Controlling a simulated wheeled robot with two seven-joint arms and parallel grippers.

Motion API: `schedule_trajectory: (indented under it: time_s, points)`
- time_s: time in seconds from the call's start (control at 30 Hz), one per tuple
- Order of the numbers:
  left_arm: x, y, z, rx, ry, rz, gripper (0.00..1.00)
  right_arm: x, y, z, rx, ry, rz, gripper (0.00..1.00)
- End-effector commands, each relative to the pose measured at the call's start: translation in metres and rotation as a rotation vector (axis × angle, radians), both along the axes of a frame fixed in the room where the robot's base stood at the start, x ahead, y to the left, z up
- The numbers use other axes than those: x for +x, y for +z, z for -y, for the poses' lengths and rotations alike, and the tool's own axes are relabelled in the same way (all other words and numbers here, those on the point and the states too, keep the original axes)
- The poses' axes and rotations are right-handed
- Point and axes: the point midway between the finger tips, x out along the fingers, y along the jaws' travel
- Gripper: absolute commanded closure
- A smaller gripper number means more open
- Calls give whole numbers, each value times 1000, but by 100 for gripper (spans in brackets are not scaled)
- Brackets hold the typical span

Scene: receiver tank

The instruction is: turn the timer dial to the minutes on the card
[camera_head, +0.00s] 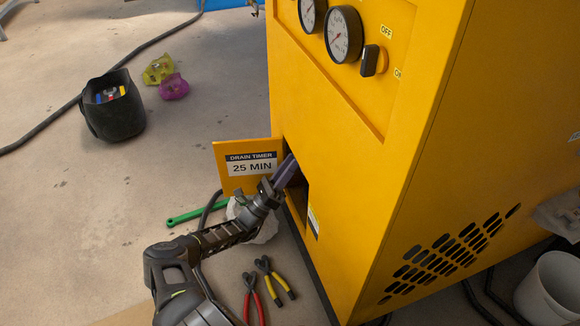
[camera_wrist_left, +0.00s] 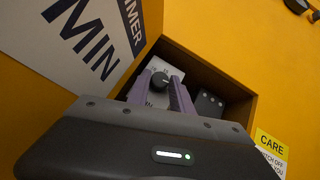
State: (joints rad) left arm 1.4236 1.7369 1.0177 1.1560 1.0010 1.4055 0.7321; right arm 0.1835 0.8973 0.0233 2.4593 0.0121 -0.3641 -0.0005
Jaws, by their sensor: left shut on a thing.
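The timer dial (camera_wrist_left: 160,81) is a dark round knob on a pale plate with small numbers, inside a recess in the yellow tank cabinet. My left gripper (camera_wrist_left: 163,84) reaches into the recess with its two purple fingers on either side of the dial, shut on it. In the head view my left gripper (camera_head: 285,172) enters the opening, and the dial is hidden. The card (camera_head: 252,163) on the open yellow door reads "DRAIN TIMER 25 MIN". The dial's pointer setting is too small to read. My right gripper is not in view.
A dark box (camera_wrist_left: 209,103) sits in the recess beside the dial plate. The open door (camera_head: 228,184) stands left of my gripper. Pliers (camera_head: 270,279), a green tool (camera_head: 190,214) and a black bag (camera_head: 113,112) are on the floor. A pale bucket (camera_head: 549,290) stands at right.

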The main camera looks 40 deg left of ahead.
Motion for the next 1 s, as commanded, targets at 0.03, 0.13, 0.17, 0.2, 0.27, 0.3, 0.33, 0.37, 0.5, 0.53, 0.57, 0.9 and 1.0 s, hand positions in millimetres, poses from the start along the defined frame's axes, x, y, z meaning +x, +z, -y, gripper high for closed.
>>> schedule_trajectory:
  time_s: [0.03, 0.13, 0.17, 0.2, 0.27, 0.3, 0.33, 0.37, 0.5, 0.53, 0.57, 0.9, 1.0]
  points:
    - [1, -2, 0, 7, 1, -1, 100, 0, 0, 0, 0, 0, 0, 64]
    - [1, -2, 0, 18, 1, 5, 100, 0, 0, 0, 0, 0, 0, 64]
    - [1, -2, 0, 20, 0, 7, 100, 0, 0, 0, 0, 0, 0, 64]
    - [1, -2, 0, 20, -1, 7, 100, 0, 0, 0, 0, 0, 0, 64]
    - [1, -2, 0, 20, -1, 7, 100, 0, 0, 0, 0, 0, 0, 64]
    - [1, -2, 0, 20, -1, 7, 100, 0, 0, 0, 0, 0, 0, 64]
    - [1, -2, 0, 20, -1, 7, 100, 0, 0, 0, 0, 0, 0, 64]
    - [1, -2, 0, 20, -1, 7, 100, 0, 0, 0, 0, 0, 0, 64]
    - [1, -1, 0, 20, -1, 7, 73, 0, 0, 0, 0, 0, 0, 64]
    - [1, -1, 0, 20, -1, 7, 70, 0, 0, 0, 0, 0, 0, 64]
    - [1, -1, 0, 20, -1, 9, 68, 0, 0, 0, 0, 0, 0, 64]
    - [0, -1, 0, 19, -1, 12, 64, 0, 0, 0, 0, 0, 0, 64]
    - [-4, -6, -2, 18, 0, 12, 64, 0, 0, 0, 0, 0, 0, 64]
